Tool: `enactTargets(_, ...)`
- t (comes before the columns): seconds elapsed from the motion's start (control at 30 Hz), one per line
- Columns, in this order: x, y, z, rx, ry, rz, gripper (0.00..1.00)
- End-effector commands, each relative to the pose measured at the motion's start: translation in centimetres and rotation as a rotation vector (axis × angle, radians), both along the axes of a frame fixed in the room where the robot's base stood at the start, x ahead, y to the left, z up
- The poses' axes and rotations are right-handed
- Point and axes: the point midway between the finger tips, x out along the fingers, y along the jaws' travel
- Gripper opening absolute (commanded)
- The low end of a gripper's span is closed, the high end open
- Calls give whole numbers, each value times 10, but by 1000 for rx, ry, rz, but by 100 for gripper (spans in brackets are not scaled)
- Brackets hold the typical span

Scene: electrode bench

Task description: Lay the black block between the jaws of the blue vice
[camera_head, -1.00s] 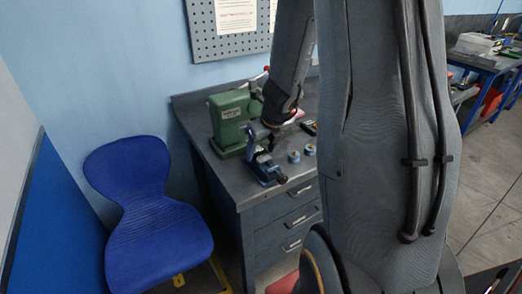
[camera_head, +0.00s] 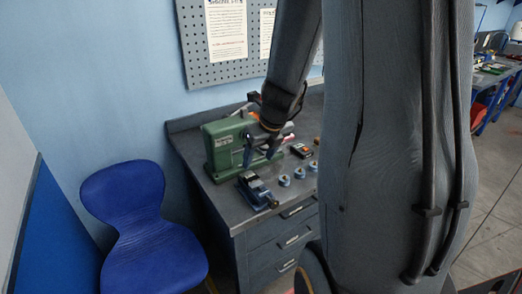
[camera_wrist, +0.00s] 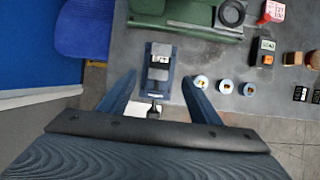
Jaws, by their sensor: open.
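The blue vice (camera_head: 257,191) stands near the front left corner of the grey bench. In the wrist view the vice (camera_wrist: 161,92) lies centred between and beyond my fingers, its screw toward me. A dark piece (camera_wrist: 158,73) shows in the vice's jaw area; I cannot tell for sure that it is the black block. My gripper (camera_wrist: 160,77) is open, with nothing visible held between its fingers. In the head view my gripper (camera_head: 260,157) is above and behind the vice, in front of the green machine, apart from the vice.
The green machine (camera_head: 228,143) stands behind the vice. Several small round blue-rimmed pieces (camera_wrist: 201,82) lie right of it. A meter (camera_wrist: 266,50) and small black items (camera_wrist: 300,93) lie farther right. A blue chair (camera_head: 140,220) stands left of the bench.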

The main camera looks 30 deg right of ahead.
Motion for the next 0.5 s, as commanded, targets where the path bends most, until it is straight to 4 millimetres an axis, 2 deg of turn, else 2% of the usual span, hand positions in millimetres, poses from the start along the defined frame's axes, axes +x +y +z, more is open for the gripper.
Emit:
enactTargets(0.17, -5, 2, 11, -8, 2, 21, 57)
enactTargets(0.27, -9, 11, 13, -48, 9, 137, 57)
enactTargets(0.37, -16, 30, 14, -137, 19, 388, 57)
enactTargets(0.5, -31, 62, 15, -302, 34, 877, 57)
